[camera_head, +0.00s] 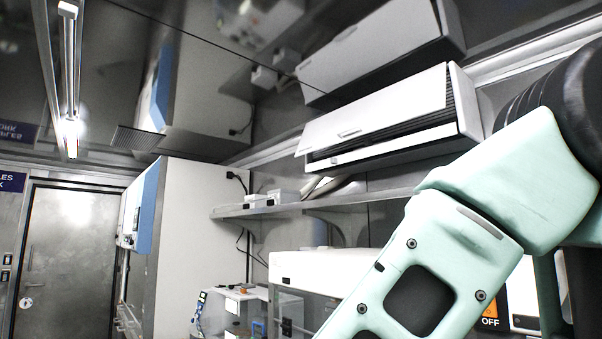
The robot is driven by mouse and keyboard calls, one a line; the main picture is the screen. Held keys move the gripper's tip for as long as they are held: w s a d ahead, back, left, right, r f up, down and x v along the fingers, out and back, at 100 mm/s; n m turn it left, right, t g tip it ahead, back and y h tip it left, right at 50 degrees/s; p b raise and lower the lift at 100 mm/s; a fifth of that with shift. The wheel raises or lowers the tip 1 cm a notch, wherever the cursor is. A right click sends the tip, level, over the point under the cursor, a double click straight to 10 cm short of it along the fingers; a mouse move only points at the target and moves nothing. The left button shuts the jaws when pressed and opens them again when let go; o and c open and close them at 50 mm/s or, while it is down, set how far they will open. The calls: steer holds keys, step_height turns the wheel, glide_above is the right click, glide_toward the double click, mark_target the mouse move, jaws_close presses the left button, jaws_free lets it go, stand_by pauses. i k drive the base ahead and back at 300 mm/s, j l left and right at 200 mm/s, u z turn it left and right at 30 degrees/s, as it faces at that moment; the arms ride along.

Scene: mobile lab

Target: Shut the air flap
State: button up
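The air flap (375,108) is a long white panel with a small handle, on the front of a white wall unit (400,142) high on the right wall. The flap stands out from the unit, open. Dark slats show behind its right end, and a dark gap runs along its lower edge above a white strip. My pale green arm fills the lower right, below and to the right of the unit. My gripper is out of view, so its state and its place relative to the flap are hidden.
A metal shelf (310,206) with small white boxes runs under the unit. A tall white cabinet (195,245) stands left of it. A white bench device (320,268) is below. The glossy ceiling mirrors the unit. A grey door (68,255) is at far left.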

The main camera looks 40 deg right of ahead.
mark_target(423, 93)
steer(key=i+z, duration=0.25)
steer(key=i, duration=0.2)
steer(key=i+j+z, duration=0.2)
steer(key=i, duration=0.25)
steer(key=i+j+z, duration=0.25)
steer(key=i, duration=0.2)
steer(key=i+j+z, duration=0.25)
steer(key=i, duration=0.2)
